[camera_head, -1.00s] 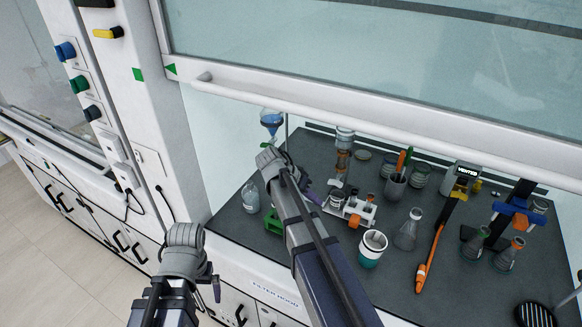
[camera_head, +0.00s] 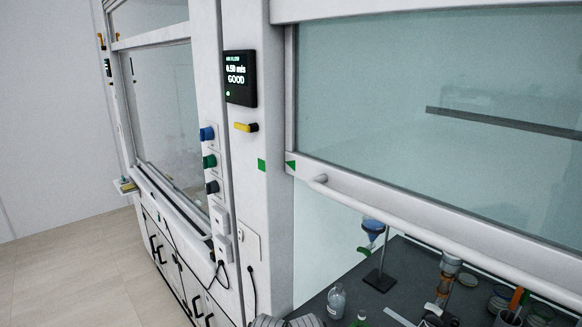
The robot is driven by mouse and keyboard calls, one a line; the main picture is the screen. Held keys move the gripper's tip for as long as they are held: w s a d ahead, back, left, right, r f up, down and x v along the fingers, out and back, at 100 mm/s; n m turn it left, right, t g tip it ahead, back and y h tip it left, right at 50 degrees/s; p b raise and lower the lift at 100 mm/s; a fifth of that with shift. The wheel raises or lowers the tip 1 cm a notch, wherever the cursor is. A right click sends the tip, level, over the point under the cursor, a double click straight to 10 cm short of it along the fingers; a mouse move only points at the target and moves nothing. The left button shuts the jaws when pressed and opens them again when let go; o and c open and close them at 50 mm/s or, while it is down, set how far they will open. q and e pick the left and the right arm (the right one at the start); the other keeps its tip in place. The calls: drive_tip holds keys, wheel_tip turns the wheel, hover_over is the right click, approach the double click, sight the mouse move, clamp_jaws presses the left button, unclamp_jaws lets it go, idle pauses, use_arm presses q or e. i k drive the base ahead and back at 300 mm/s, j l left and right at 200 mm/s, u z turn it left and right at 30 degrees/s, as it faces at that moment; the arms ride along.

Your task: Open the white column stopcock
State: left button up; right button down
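The glass column (camera_head: 450,272) with an orange-brown band stands inside the near fumehood at the lower right. A small whitish part (camera_head: 433,308) shows low beside it. I cannot tell if this is the white stopcock or which way its handle is turned. Neither of my grippers is in view. Only a grey ridged part of my arm shows at the bottom edge, left of the column and apart from it.
A blue-filled funnel (camera_head: 373,227) with a green tap hangs on a stand (camera_head: 380,278). A clear bottle (camera_head: 336,301) stands nearer. The raised sash's handle bar (camera_head: 400,220) crosses above the opening. A panel (camera_head: 240,78) reads GOOD. Bare floor (camera_head: 85,270) lies left.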

sight(435, 308)
drive_tip(key=k+z, duration=0.15)
drive_tip(key=z, duration=0.25)
drive_tip(key=k+l+z, duration=0.1)
drive_tip(key=z, duration=0.25)
drive_tip(key=k+l+z, duration=0.1)
drive_tip(key=z, duration=0.3)
